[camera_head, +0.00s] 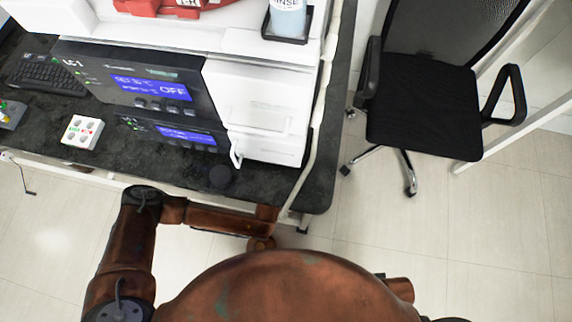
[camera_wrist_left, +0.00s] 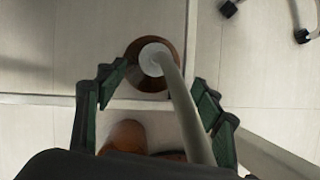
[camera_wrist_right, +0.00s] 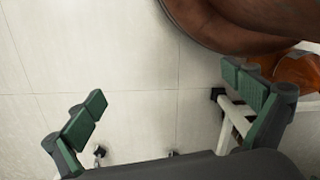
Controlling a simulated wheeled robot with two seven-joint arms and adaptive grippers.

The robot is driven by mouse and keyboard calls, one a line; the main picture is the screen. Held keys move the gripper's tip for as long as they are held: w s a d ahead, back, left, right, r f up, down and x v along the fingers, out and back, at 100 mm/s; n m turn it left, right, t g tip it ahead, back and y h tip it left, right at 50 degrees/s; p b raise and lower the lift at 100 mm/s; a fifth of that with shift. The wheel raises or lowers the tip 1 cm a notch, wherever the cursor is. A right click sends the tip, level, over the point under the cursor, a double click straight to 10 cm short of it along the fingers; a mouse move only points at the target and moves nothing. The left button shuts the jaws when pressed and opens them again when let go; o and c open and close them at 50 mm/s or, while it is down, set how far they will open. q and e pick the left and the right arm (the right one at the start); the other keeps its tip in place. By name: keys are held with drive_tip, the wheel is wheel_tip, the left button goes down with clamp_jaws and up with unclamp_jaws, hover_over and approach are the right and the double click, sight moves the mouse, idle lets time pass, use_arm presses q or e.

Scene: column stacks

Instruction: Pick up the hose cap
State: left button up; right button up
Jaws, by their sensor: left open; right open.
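A small dark round piece (camera_head: 220,176) lies on the dark counter near its front edge, in front of the instrument stack. It may be the hose cap, but its dark colour blends with the counter. My left gripper (camera_wrist_left: 155,88) is open in the left wrist view. A pale tube (camera_wrist_left: 172,85) passes through the view between its fingers; I cannot tell whether it touches them. My right gripper (camera_wrist_right: 165,92) is open and empty over floor in the right wrist view. Neither gripper shows clearly in the head view, and neither wrist view shows the dark piece.
The LC1 instrument stack (camera_head: 160,92) stands on the counter (camera_head: 322,185). A pale hose (camera_head: 322,105) runs along its right side. A white button box (camera_head: 82,132) and keyboard (camera_head: 48,74) are left. A black chair (camera_head: 425,105) stands right; floor at lower right is clear.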

use_arm(q)
drive_tip(key=b+x, duration=0.1)
drive_tip(key=x, duration=0.1)
drive_tip(key=b+x, duration=0.2)
drive_tip(key=x, duration=0.1)
drive_tip(key=a+b+x, duration=0.1)
drive_tip(key=b+x, duration=0.1)
drive_tip(key=shift+d+f, duration=0.1)
drive_tip(key=shift+f, duration=0.2)
drive_tip(key=shift+w+b, duration=0.2)
drive_tip(key=shift+b, duration=0.15)
use_arm(e)
drive_tip(key=w+a+f+t+y, duration=0.2)
drive_tip(key=w+a+f+t, duration=0.2)
drive_tip(key=w+a+f, duration=0.2)
drive_tip(key=shift+w+a+f, duration=0.15)
drive_tip(key=shift+w+a, duration=0.15)
drive_tip(key=shift+w, duration=0.95)
use_arm(q)
drive_tip(key=shift+c, duration=0.6)
drive_tip(key=c, duration=1.1)
